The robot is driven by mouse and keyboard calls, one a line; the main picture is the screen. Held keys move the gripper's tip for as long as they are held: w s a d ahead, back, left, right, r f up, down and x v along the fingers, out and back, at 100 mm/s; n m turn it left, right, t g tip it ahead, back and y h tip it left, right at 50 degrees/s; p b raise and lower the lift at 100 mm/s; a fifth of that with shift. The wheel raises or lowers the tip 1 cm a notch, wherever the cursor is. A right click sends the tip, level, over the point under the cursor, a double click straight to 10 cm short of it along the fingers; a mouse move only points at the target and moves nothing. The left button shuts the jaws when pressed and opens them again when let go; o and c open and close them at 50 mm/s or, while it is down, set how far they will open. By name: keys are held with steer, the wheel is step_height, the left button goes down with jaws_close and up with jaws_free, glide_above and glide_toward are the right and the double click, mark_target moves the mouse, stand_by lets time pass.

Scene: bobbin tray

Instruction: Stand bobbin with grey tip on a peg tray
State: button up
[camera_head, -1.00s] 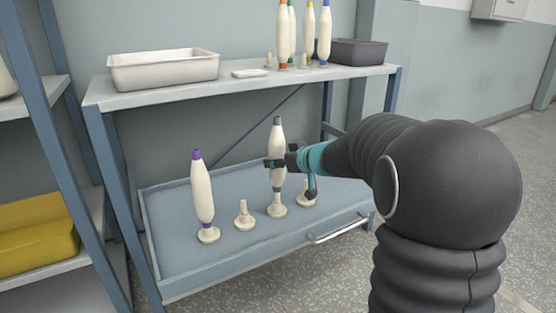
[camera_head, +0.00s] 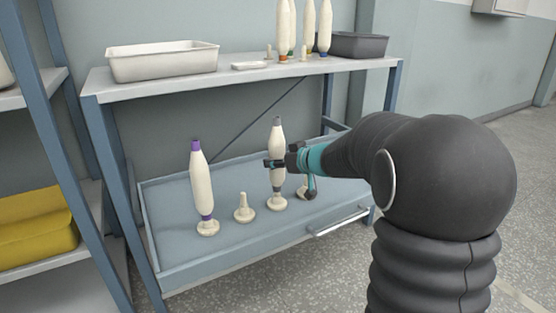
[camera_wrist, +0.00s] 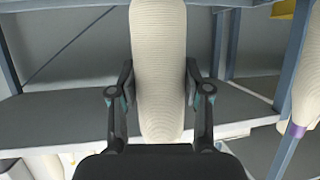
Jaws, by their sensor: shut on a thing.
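The cream bobbin with a grey tip (camera_head: 277,140) stands upright over a peg (camera_head: 277,204) in the blue-grey peg tray (camera_head: 178,248). Its grey lower band is close above the peg's round base, and the peg's shaft is hidden. My gripper (camera_head: 274,163) is shut around the bobbin's middle from the right. In the wrist view the same bobbin (camera_wrist: 158,60) fills the space between both fingers (camera_wrist: 158,92). The tip lies outside that view.
A purple-tipped bobbin (camera_head: 202,180) stands on the left peg. An empty peg (camera_head: 244,209) stands between the two bobbins. Another peg (camera_head: 303,192) is partly hidden behind my gripper. The upper shelf holds a white bin (camera_head: 162,64), several bobbins and a dark bin (camera_head: 358,46).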

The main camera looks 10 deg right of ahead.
steer(key=shift+f+b, duration=0.45)
steer(key=shift+f, duration=0.45)
steer(key=o, duration=1.3)
steer(key=v, duration=1.2)
